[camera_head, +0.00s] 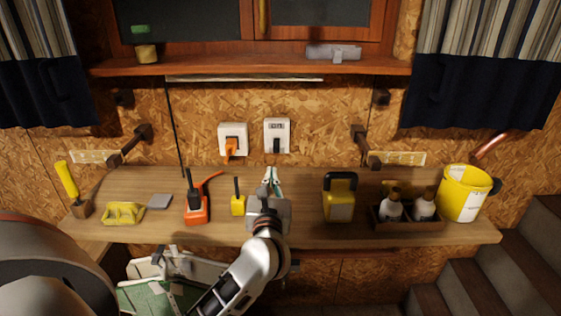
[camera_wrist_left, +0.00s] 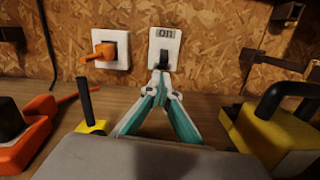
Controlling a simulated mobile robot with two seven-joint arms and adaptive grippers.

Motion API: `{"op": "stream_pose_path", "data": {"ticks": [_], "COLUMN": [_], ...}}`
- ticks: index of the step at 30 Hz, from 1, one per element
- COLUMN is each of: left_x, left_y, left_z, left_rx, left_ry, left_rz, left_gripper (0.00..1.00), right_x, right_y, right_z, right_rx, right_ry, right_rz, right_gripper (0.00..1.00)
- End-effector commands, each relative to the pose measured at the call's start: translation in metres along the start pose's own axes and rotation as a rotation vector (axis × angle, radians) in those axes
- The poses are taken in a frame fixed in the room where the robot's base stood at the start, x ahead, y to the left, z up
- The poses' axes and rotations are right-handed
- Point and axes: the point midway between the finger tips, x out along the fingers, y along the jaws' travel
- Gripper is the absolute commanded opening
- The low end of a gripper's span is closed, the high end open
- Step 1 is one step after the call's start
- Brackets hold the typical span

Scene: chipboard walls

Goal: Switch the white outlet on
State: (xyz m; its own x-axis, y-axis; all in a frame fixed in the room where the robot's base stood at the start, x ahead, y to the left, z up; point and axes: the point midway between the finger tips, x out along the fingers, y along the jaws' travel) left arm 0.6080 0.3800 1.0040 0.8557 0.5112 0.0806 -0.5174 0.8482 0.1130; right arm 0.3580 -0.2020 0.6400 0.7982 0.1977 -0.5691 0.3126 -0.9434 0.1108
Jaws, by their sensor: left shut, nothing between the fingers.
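Two white outlets sit on the chipboard wall. The right one (camera_head: 277,136) has a small display at its top and a dark switch or plug low in its middle. In the left wrist view this outlet (camera_wrist_left: 165,45) shows the letters "on" in its display. The left outlet (camera_head: 232,139) has an orange plug in it and also shows in the left wrist view (camera_wrist_left: 110,50). My left gripper (camera_head: 271,172) is shut and empty. Its fingertips (camera_wrist_left: 160,80) are just in front of the right outlet's dark part; I cannot tell whether they touch. My right gripper is not in view.
A wooden workbench (camera_head: 310,232) runs below the outlets. On it are an orange tool (camera_head: 197,208), a small yellow item (camera_head: 238,205), a yellow lamp-like box (camera_head: 339,205), a bottle crate (camera_head: 407,223) and a yellow bucket (camera_head: 462,195). A shelf (camera_head: 220,69) juts out above.

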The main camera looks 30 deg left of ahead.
Motion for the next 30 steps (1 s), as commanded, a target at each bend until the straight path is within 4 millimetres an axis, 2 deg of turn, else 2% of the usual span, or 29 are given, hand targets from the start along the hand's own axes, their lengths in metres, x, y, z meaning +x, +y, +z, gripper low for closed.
{"op": "stream_pose_path", "data": {"ticks": [6,19,23,30], "left_x": [0.005,0.011,0.027,0.069], "left_y": [-0.003,-0.002,-0.002,-0.002], "left_z": [-0.015,-0.015,-0.016,-0.019], "left_rx": [-0.113,-0.114,-0.112,-0.111], "left_ry": [0.085,0.086,0.084,0.084], "left_rz": [0.006,0.007,0.008,0.008], "left_gripper": [0.0,0.0,0.0,0.0], "right_x": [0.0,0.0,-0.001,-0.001], "right_y": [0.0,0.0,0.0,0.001], "right_z": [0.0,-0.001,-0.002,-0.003], "right_rx": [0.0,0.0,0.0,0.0], "right_ry": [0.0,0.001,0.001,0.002], "right_rz": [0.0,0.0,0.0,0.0], "right_gripper": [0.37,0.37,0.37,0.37]}}
